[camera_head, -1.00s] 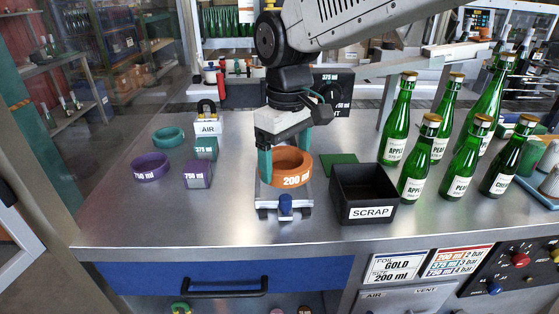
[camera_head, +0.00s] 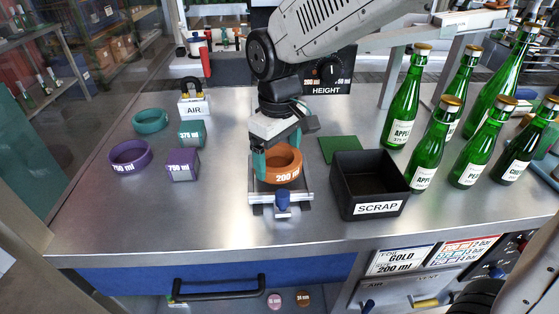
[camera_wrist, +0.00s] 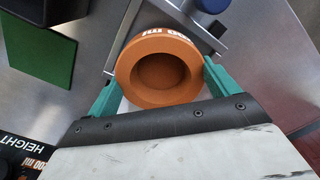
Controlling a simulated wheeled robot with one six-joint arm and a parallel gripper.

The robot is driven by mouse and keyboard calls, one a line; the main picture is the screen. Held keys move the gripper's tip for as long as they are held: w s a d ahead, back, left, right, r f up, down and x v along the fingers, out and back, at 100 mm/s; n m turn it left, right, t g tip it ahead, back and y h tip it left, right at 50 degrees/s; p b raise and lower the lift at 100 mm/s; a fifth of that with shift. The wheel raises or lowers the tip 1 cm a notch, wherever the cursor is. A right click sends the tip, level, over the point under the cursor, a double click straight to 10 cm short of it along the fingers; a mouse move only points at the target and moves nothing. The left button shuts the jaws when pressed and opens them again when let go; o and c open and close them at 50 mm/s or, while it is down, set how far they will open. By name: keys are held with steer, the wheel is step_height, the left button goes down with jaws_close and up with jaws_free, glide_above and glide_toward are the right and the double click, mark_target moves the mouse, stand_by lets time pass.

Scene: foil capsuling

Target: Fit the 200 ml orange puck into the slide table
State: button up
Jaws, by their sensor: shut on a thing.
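The orange 200 ml puck (camera_head: 282,165) is a thick ring with a white label facing the front edge. My gripper (camera_head: 279,160) is shut on it, with one teal finger on each side. In the wrist view the puck (camera_wrist: 158,68) sits between the teal fingertips (camera_wrist: 160,85), its round opening facing the camera. The slide table (camera_head: 305,196) is a metal plate with side rails and a blue knob (camera_head: 282,202) at its front. The puck is over or on this plate; I cannot tell if it is fully seated.
A black SCRAP bin (camera_head: 368,184) stands just right of the slide table, with a green pad (camera_head: 340,150) behind it. Several green bottles (camera_head: 405,105) stand at the right. Purple and teal rings (camera_head: 130,155) and blocks (camera_head: 183,165) lie at the left.

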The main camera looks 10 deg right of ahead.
mark_target(279, 166)
steer(key=shift+f, duration=0.8)
steer(key=shift+s+f, duration=0.1)
steer(key=shift+f, duration=0.15)
steer(key=shift+c, duration=0.3)
steer(key=o, duration=0.9)
steer(key=shift+s+f, duration=0.1)
step_height(279, 166, up, 12)
steer(key=s+d+f+m+t, duration=0.1)
steer(key=s+d+f+m, duration=0.2)
steer(key=s+d+m, duration=0.5)
steer(key=s+d, duration=1.1)
steer(key=d, duration=0.2)
steer(key=shift+m, duration=0.3)
steer(key=shift+s, duration=0.1)
